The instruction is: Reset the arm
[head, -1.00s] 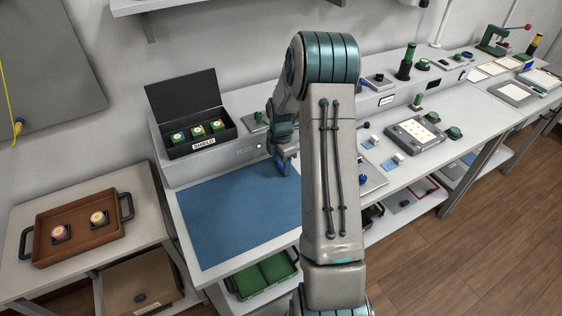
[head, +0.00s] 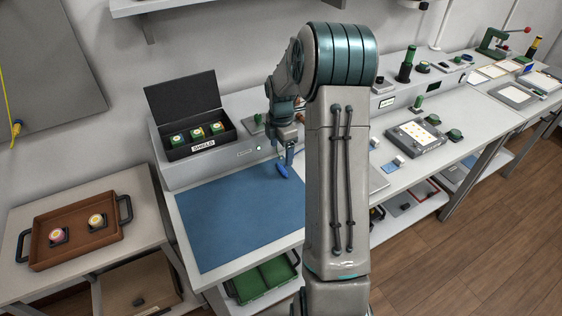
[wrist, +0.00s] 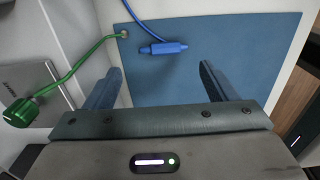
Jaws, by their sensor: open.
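My gripper (head: 287,150) is above the far right part of the blue mat (head: 230,220) in the head view. In the wrist view its two blue fingers (wrist: 158,88) stand wide apart with nothing between them. A blue connector on a blue cable (wrist: 163,48) lies over the mat (wrist: 215,75), ahead of the fingertips and apart from them. The blue piece just below my gripper in the head view (head: 282,170) looks like the same connector.
A black SHIELD box (head: 203,146) with several small green items stands on the raised shelf. A brown tray (head: 75,252) with two round pieces is on the left table. A green cable (wrist: 75,70) runs left of my fingers. The mat's middle is clear.

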